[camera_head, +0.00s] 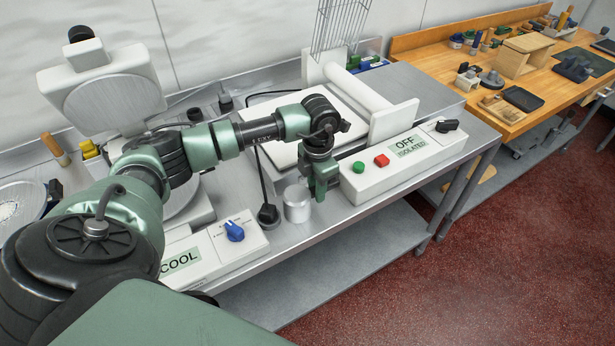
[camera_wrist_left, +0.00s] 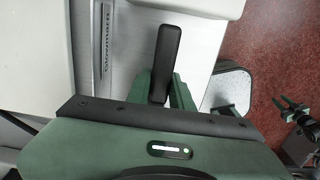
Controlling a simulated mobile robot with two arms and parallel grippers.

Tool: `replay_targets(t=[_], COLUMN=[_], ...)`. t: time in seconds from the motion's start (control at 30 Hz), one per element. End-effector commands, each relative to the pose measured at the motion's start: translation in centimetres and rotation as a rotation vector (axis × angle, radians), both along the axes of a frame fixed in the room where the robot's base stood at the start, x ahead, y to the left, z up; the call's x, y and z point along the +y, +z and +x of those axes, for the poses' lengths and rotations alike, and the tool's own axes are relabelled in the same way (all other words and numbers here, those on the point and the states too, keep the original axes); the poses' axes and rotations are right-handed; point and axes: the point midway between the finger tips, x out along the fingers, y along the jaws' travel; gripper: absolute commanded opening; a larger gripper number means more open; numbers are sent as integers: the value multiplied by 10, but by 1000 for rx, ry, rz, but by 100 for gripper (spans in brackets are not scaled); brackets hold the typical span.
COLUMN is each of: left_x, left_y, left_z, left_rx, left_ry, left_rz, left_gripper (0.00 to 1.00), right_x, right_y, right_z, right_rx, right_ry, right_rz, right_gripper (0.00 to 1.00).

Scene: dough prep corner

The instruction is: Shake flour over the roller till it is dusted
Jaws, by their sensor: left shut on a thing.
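The roller (camera_head: 360,88) is a plain white cylinder lying between two white end plates on the OFF/ISOLATED machine. My left gripper (camera_head: 320,186) is low in front of that machine, left of its green button. It is shut, with a small metal can (camera_head: 297,204), apparently the flour shaker, close at its left side. The can also shows in the left wrist view (camera_wrist_left: 231,88), right of the fingers. A black bar (camera_wrist_left: 166,62) stands out between the fingers; I cannot tell if it is the can's handle. No flour is visible on the roller.
The machine's control box (camera_head: 400,165) has green and red buttons. The COOL machine (camera_head: 228,250) stands left of the can. A wire rack rises behind the roller. A wooden bench (camera_head: 440,50) with tools is at the right. Part of my right arm seems to show in the wrist view.

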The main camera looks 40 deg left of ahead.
Motion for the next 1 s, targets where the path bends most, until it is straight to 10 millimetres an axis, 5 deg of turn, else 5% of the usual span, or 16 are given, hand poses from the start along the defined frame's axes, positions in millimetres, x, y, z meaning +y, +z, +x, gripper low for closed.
replay_targets(t=[1.0], left_x=[0], left_y=[61], left_z=[0], left_rx=[-2], left_ry=[0], left_rz=[-1], left_gripper=[0], right_x=[0], right_y=[37], right_z=[0], right_rx=[0], right_ry=[0], right_rz=[-1], right_gripper=[36])
